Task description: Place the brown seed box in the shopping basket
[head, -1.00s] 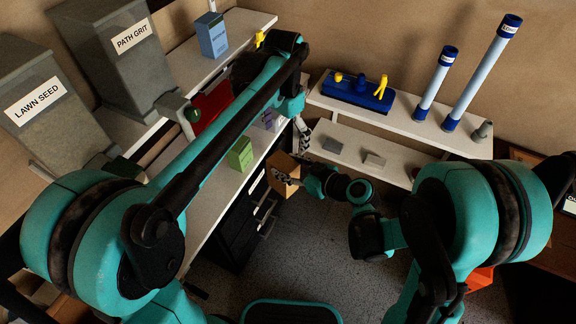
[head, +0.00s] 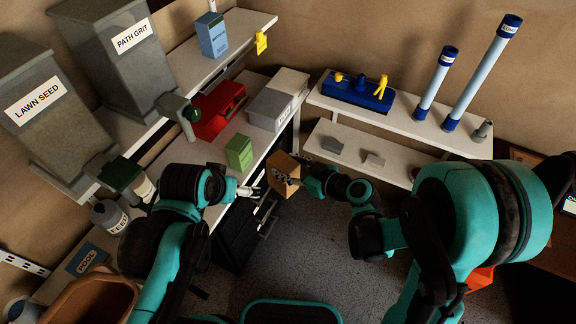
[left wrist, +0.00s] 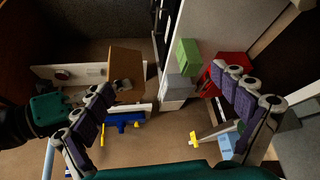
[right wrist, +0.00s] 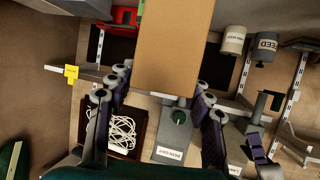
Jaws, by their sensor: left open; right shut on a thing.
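The brown seed box (head: 284,166) is in my right gripper (head: 287,179), held in the air in front of the left bench. In the right wrist view the brown box (right wrist: 174,40) fills the top middle, between the fingers (right wrist: 162,78). It also shows in the left wrist view (left wrist: 125,66), apart from the left fingers. My left gripper (head: 252,191) is open and empty, just left of the box and pointing toward it. Its spread fingers frame the left wrist view (left wrist: 172,76). I cannot make out the shopping basket for certain.
The left bench carries a green box (head: 239,152), a red box (head: 217,110) and a grey box (head: 277,99). Grey seed bins (head: 117,55) stand on the shelf above. Dark drawers (head: 240,237) are under the bench. A white shelf (head: 410,116) is at the back.

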